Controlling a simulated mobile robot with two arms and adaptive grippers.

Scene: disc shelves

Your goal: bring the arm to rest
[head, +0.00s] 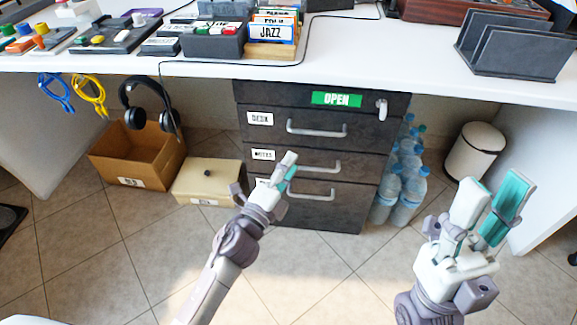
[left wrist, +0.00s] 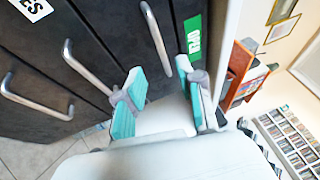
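My left gripper (head: 287,168) is in front of the dark drawer cabinet (head: 273,214), around the height of its middle drawers. In the left wrist view my left gripper (left wrist: 166,97) has its two teal-padded fingers apart, with nothing between them. The cabinet front (left wrist: 110,40) and its metal handles lie beyond the fingers; I cannot tell the exact gap. My right gripper (head: 490,205) is open and empty, with its fingers pointing up, at the right above the floor. Neither gripper holds anything.
The white desk (head: 350,60) overhangs the cabinet. A cardboard box (head: 130,165), a cream box (head: 208,182) and hanging headphones (head: 147,112) are at left. Water bottles (head: 405,180) and a white bin (head: 475,150) are at right. The front floor (head: 325,275) is clear.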

